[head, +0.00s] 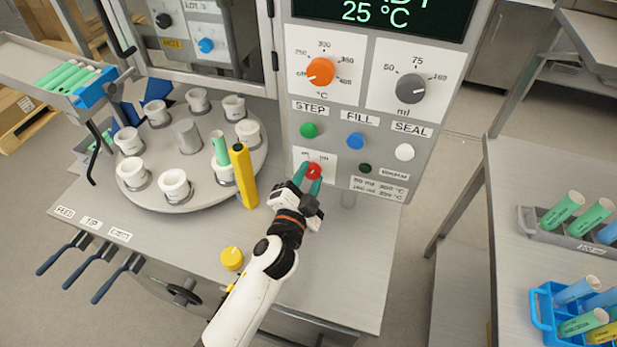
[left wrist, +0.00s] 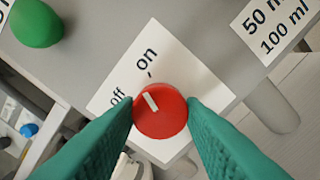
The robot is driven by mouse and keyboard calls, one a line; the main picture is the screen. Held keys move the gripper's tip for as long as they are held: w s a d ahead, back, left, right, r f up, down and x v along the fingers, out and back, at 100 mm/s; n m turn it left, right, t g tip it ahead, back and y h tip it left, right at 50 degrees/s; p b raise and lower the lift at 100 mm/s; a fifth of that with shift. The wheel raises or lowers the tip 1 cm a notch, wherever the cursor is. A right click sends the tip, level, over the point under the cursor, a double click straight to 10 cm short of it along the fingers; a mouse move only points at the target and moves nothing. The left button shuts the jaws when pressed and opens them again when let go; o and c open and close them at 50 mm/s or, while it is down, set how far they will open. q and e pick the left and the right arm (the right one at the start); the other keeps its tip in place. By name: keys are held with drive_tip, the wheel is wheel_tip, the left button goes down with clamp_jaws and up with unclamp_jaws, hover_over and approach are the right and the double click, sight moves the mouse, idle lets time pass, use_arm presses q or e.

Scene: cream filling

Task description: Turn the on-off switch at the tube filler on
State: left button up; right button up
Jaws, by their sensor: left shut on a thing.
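The on-off switch is a red round knob (head: 313,170) on a white label at the lower left of the tube filler's grey panel. It also shows large in the left wrist view (left wrist: 160,111). My left gripper (head: 312,180) has its green fingers on both sides of the knob and is shut on it. In the left wrist view, the knob's white mark points up-left, between the words "off" and "on". My right gripper is in no view.
Green (head: 309,130), blue (head: 355,141) and white (head: 404,152) buttons sit just above the switch. A yellow post (head: 244,176) stands left of my gripper beside the turntable (head: 200,198) with white cups. A side table with tube racks (head: 541,311) is at the right.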

use_arm(q)
drive_tip(key=shift+m, duration=1)
drive_tip(key=o, duration=1)
drive_tip(key=b+v, duration=0.2)
drive_tip(key=v, duration=1)
drive_tip(key=shift+b, duration=0.35)
